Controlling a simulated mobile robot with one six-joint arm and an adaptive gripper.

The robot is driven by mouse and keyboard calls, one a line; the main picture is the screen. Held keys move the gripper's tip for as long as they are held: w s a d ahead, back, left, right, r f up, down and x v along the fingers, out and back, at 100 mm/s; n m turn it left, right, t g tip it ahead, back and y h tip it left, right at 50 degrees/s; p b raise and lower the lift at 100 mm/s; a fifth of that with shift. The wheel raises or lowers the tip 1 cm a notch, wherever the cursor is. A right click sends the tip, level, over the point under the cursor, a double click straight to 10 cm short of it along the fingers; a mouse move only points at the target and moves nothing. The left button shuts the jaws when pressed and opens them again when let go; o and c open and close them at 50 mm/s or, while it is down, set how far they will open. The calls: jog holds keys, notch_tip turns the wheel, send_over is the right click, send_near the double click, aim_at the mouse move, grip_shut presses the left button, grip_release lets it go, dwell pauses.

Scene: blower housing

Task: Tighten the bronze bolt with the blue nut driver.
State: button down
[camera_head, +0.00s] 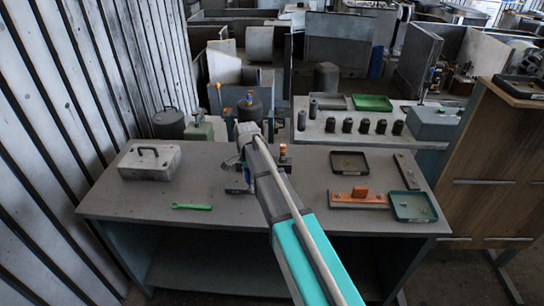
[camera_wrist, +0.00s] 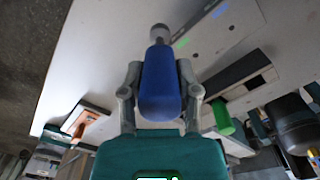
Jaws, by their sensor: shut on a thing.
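In the wrist view, my gripper (camera_wrist: 160,70) is shut on the blue handle of the nut driver (camera_wrist: 159,92). The driver's grey metal socket (camera_wrist: 159,34) points away from the palm, with nothing seen touching it. In the head view, my arm hides most of the gripper and driver above the middle of the grey table. A small bronze-coloured piece (camera_head: 283,149), perhaps the bronze bolt, shows on a dark upright part just right of my arm. It is too small to identify surely. I cannot make out the bolt in the wrist view.
The grey table (camera_head: 130,203) holds a grey box with a handle (camera_head: 150,161) and a green wrench (camera_head: 191,206) at left. At right are an orange block (camera_head: 360,192), a dark tray (camera_head: 350,155) and a green tray (camera_head: 428,206). Another bench with dark cylinders stands behind.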

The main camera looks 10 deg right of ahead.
jog(key=shift+s, duration=0.35)
jog(key=shift+d, duration=0.2)
